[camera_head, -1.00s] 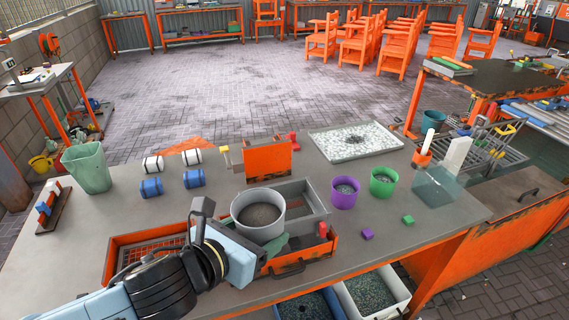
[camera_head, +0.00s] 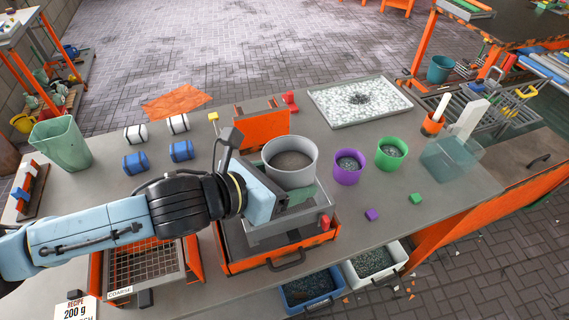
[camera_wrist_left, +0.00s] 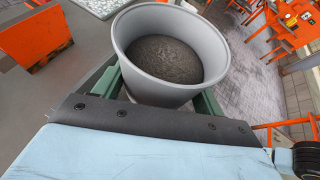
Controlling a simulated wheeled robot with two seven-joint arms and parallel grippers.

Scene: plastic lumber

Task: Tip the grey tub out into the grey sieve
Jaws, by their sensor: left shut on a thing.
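The grey tub (camera_head: 290,168) is a round, upright cup of dark granular material. My left gripper (camera_head: 290,197) is shut on it, and the tub also shows in the left wrist view (camera_wrist_left: 170,65), level, between green fingers. It is held over the back part of a grey square frame (camera_head: 262,240), which looks like the grey sieve, in an orange stand (camera_head: 238,267). The arm and tub cover much of that frame, so its mesh cannot be seen. My right gripper is not in view.
An orange-framed coarse mesh (camera_head: 145,262) lies left of the stand. A purple cup (camera_head: 348,165) and a green cup (camera_head: 391,153) stand close to the tub's right. An upright orange plate (camera_head: 262,130) is behind it. A white tray (camera_head: 360,103) lies at the back.

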